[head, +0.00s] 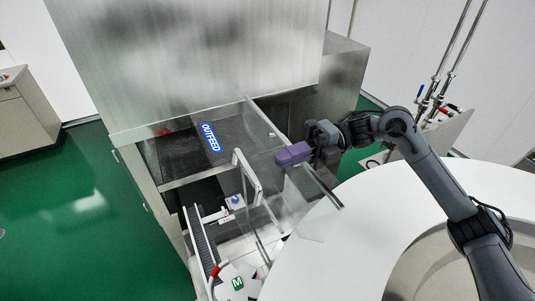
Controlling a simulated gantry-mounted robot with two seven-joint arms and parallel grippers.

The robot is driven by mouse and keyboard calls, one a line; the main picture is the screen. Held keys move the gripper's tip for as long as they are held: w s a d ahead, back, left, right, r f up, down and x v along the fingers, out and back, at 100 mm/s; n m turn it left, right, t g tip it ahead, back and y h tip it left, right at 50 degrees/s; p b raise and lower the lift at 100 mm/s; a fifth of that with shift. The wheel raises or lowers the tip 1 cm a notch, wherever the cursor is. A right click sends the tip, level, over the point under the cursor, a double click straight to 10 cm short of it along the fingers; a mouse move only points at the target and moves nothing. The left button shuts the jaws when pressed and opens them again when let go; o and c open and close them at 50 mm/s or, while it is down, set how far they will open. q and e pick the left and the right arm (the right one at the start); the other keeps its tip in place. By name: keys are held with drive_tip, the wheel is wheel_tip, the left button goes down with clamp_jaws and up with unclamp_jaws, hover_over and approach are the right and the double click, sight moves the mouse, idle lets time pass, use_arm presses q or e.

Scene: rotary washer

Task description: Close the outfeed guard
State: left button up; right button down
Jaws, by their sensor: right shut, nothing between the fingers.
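The outfeed guard is a clear panel (262,127) at the front of the steel washer, below its tall housing. It stands swung out from the opening, and the dark interior shows beside it. A white bar handle (246,178) shows at the panel area. A blue OUTFEED label (210,138) is at the opening. My right gripper (281,158), with purple fingers, is shut and empty. It is at the clear panel's right side; I cannot tell whether it touches the panel. My left gripper is not in view.
A roller conveyor (200,236) runs out below the opening. A white machine part with a green M label (238,283) is at the bottom. A round white table (375,215) lies under my right arm. The green floor (70,200) at left is clear.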

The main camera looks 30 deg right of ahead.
sight(267, 181)
drive_tip(key=a, duration=0.1)
drive_tip(key=a+p, duration=0.1)
drive_tip(key=a, duration=0.1)
drive_tip(key=shift+w+a+r+p, duration=0.15)
drive_tip(key=shift+w+a+p, duration=0.15)
drive_tip(key=shift+p, duration=0.1)
drive_tip(key=shift+a, duration=0.6)
drive_tip(key=shift+f, duration=0.2)
